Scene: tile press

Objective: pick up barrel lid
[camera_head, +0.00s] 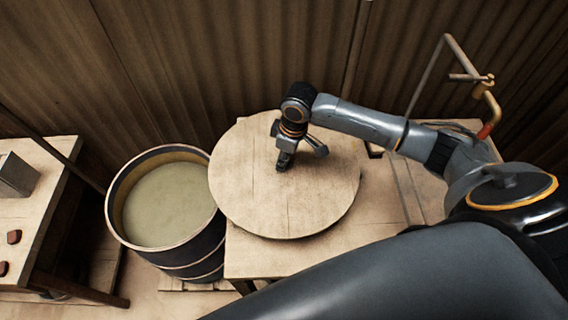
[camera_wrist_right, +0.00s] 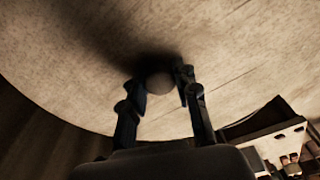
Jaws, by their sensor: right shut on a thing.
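The barrel lid (camera_head: 322,200) is a large round pale wooden disc over the table in the middle of the head view. Its left edge overlaps the right rim of the open barrel in the picture. My right gripper (camera_head: 284,163) is at the lid's upper middle, shut on its small round knob. In the right wrist view the knob (camera_wrist_right: 159,84) shows between the fingertips, and the lid (camera_wrist_right: 235,60) fills most of the picture. I cannot tell if the lid rests on the table or is just above it. My left gripper is not in view.
The open barrel (camera_head: 207,246), dark with pale hoops and greenish-grey contents, stands left of the lid. The lid's table (camera_head: 250,258) has bare wood in front. Another table (camera_head: 42,190) at far left holds a metal block and small reddish pieces. A corrugated wall (camera_head: 200,60) closes the back.

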